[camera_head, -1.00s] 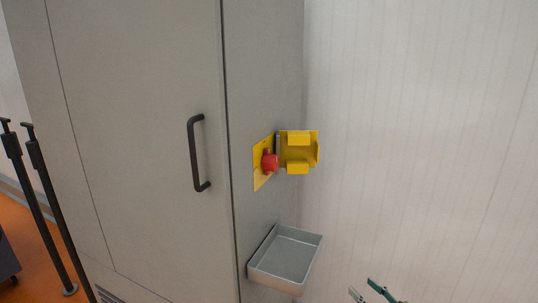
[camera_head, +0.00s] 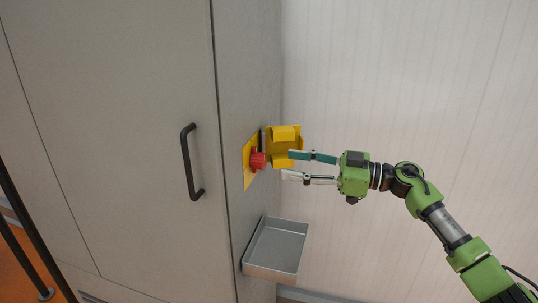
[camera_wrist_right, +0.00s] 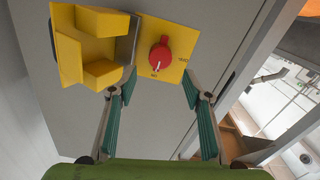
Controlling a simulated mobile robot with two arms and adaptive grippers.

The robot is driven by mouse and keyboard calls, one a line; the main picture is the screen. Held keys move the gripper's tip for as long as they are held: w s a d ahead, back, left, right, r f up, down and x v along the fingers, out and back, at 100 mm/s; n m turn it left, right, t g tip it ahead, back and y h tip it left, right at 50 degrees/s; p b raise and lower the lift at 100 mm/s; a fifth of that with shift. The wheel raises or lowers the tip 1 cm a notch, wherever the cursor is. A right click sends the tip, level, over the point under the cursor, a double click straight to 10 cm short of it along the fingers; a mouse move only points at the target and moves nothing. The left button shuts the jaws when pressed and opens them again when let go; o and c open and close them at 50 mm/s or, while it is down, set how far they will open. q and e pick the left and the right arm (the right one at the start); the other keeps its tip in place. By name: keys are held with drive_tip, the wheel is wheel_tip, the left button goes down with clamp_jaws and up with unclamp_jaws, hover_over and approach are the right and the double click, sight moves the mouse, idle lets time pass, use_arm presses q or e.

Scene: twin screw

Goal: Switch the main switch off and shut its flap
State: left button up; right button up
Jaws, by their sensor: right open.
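The main switch is a red knob (camera_head: 258,160) on a yellow plate (camera_head: 249,174) on the cabinet's side. Its yellow flap (camera_head: 284,134) stands open, swung out to the right of the knob in the head view. In the right wrist view the knob (camera_wrist_right: 160,56) shows a white pointer mark aimed toward the ON lettering. The flap (camera_wrist_right: 92,45) lies left of the knob there. My right gripper (camera_head: 285,165) is open and empty, its fingertips right of the knob and just in front of the flap in the head view. It also shows in the wrist view (camera_wrist_right: 157,82), fingers either side below the knob. My left gripper is not in view.
The grey cabinet (camera_head: 120,120) has a black door handle (camera_head: 188,163). A metal tray (camera_head: 272,266) sticks out from its side below the switch. Black posts (camera_head: 25,240) stand at the far left. The space right of the cabinet, before the pale wall, is free apart from my arm.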

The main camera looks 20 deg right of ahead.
sight(264, 160)
drive_tip(key=p+x, duration=0.1)
drive_tip(key=x, duration=0.5)
drive_tip(key=shift+r, duration=0.15)
drive_tip(key=shift+w+a+p, duration=0.3)
drive_tip(key=shift+a+p, duration=0.05)
drive_tip(key=shift+a, duration=0.05)
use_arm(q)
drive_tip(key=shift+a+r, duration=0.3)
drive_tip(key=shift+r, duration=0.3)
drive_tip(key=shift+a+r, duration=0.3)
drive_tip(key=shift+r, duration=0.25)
use_arm(e)
drive_tip(key=c, duration=1.1)
